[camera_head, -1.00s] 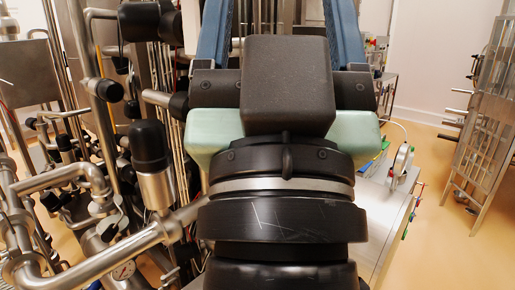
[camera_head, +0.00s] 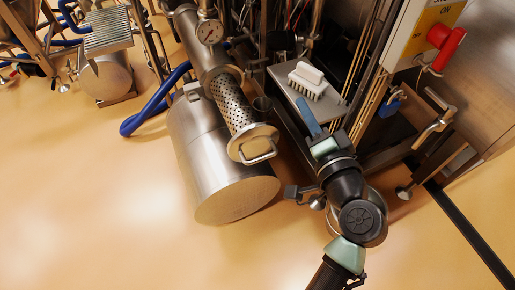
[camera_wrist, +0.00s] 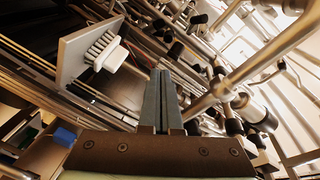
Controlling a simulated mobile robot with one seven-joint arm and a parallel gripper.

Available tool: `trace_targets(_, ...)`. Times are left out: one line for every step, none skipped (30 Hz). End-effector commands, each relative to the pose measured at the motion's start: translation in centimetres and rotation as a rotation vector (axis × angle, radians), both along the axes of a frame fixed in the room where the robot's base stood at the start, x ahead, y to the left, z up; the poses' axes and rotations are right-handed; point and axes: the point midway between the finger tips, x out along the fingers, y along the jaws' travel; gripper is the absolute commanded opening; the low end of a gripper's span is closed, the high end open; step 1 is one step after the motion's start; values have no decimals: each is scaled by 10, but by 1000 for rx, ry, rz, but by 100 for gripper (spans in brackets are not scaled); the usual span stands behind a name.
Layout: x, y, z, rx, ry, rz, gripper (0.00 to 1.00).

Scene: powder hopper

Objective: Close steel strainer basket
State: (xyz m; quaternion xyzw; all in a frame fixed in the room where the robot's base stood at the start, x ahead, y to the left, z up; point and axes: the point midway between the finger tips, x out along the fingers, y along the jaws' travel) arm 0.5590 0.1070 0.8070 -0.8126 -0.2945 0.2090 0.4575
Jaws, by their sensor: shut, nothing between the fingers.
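The steel strainer basket (camera_head: 234,104) is a perforated cylinder in the head view, sticking out of a steel pipe housing (camera_head: 196,45). Its end is a flange with a bar handle (camera_head: 260,152) facing the lower right. My gripper (camera_head: 301,103) is to the right of the basket, apart from it, over a grey shelf plate. Its blue fingers are shut and empty; they also show shut in the wrist view (camera_wrist: 160,80). I cannot make out the basket in the wrist view.
A white brush (camera_head: 307,80) lies on the shelf plate (camera_head: 290,92) near my fingers. A large steel cylinder (camera_head: 205,150) lies beneath the basket. A panel with a red switch (camera_head: 445,42) is at the upper right. The floor at the lower left is clear.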

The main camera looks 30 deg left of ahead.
Motion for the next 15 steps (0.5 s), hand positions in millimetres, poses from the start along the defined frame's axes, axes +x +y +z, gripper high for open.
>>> trace_targets(-8,3,-54,55,63,28,0)
trace_targets(-13,4,-73,89,94,45,0)
trace_targets(-20,6,-96,134,135,65,0)
trace_targets(-25,6,-111,167,163,77,0)
trace_targets(-29,7,-126,198,189,90,0)
trace_targets(-36,8,-143,237,221,104,0)
trace_targets(-40,8,-154,266,241,113,0)
trace_targets(-43,8,-164,291,260,121,0)
trace_targets(-48,8,-175,321,282,130,0)
trace_targets(-51,8,-181,341,294,135,0)
trace_targets(-53,8,-187,357,306,138,0)
trace_targets(-56,8,-192,376,317,143,0)
trace_targets(-57,8,-195,385,323,145,0)
trace_targets(-58,8,-197,394,329,148,0)
trace_targets(-59,9,-198,401,333,150,0)
